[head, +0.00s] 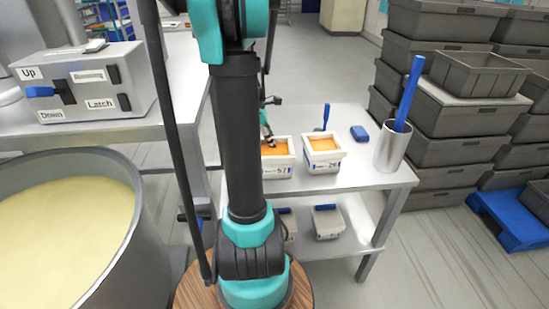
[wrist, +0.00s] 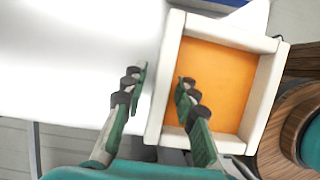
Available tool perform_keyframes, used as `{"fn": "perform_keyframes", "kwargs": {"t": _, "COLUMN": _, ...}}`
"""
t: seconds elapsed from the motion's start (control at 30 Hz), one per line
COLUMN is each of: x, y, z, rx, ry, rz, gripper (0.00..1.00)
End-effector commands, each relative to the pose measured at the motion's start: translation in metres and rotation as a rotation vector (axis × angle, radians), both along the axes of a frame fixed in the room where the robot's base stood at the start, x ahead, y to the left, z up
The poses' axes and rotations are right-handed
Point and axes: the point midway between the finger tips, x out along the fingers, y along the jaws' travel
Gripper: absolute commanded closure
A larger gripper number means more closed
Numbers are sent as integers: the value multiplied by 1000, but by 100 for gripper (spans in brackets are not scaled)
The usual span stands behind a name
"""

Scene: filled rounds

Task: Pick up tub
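A white square tub marked 57 (head: 275,170), filled with orange, stands on the metal table, partly hidden behind my arm. A second white tub marked 26 (head: 322,160), also with orange content, stands just to its right. My gripper (head: 267,138) is at tub 57, mostly hidden by my arm in the head view. In the wrist view my gripper (wrist: 164,78) is open and empty. Its two fingers straddle one side wall of the white tub (wrist: 262,90). One finger is outside over the table, the other above the orange content. Contact cannot be told.
A large vat (head: 125,235) and control box (head: 85,85) are left; grey crates (head: 440,105) right.

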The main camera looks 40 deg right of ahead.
Motion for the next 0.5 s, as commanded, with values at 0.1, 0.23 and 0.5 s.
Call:
{"fn": "perform_keyframes", "kwargs": {"t": 0.1, "x": -6, "y": -6, "z": -15, "rx": 0, "ry": 0, "rz": -3, "gripper": 72}}
{"fn": "perform_keyframes", "kwargs": {"t": 0.23, "x": -11, "y": -12, "z": -31, "rx": 0, "ry": 0, "rz": -2, "gripper": 72}}
{"fn": "perform_keyframes", "kwargs": {"t": 0.5, "x": -14, "y": -15, "z": -41, "rx": 0, "ry": 0, "rz": -1, "gripper": 72}}
